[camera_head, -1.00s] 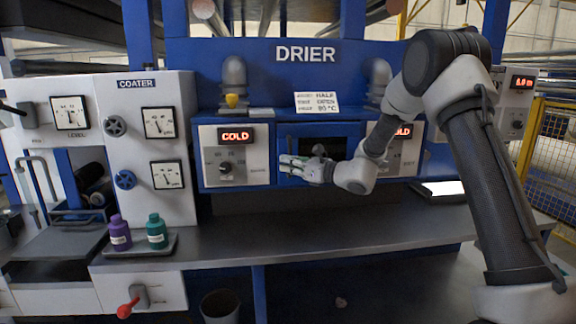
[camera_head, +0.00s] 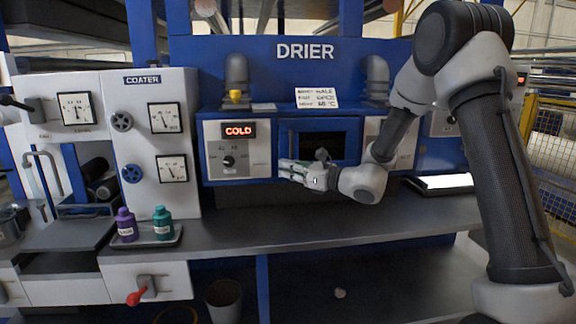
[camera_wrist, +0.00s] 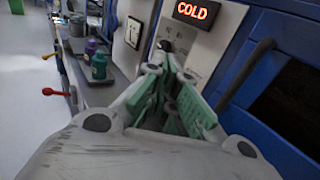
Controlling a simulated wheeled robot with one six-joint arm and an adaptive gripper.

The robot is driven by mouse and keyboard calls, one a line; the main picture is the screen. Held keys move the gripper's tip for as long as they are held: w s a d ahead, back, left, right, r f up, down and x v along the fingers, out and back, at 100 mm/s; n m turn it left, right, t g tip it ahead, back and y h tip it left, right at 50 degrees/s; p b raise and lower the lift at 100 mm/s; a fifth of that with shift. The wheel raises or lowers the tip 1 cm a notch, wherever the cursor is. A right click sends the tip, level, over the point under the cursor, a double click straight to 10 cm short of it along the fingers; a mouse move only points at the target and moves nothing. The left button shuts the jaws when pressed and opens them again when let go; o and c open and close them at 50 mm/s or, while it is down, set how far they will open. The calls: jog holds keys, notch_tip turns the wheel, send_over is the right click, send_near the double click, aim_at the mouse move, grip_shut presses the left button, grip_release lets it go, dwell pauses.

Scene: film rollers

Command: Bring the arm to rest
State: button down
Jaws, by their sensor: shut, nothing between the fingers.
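My gripper (camera_head: 290,168) is at the end of my raised arm, in front of the drier (camera_head: 305,50), just below and left of its dark window. Its fingers point left in the head view. In the wrist view my gripper (camera_wrist: 165,62) has its green-padded fingers converging at the tips, with nothing held. The drier's left panel has a lit COLD display (camera_head: 238,130) and a dial (camera_head: 228,161). The display also shows in the wrist view (camera_wrist: 192,11), beyond the fingers. My arm partly hides the drier's right panel.
A purple bottle (camera_head: 126,225) and a green bottle (camera_head: 162,223) stand on a small tray (camera_head: 150,243) in front of the coater (camera_head: 142,79). A red-handled lever (camera_head: 138,296) juts out below. The grey counter (camera_head: 330,227) under my gripper is largely clear. A bin (camera_head: 222,300) stands below.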

jog(key=s+f+n+g, duration=0.6)
jog(key=s+f+n, duration=0.1)
jog(key=s, duration=0.6)
jog(key=s+d+f+n+g+h, duration=0.1)
jog(key=s+d+n+g+h, duration=0.45)
jog(key=s, duration=0.55)
jog(key=s+d+r+n+h, duration=0.1)
jog(key=s+d+n+h, duration=0.1)
jog(key=s+d+n, duration=0.35)
jog(key=s+d+r+n+h, duration=0.1)
jog(key=s+d+n+h, duration=0.2)
jog(key=d, duration=0.6)
jog(key=s+d+r+n+t+h, duration=0.4)
jog(key=d+r+t, duration=0.1)
jog(key=d+r, duration=0.5)
jog(key=shift+s+d+t, duration=0.3)
jog(key=shift+s+t, duration=0.05)
jog(key=shift+s, duration=0.05)
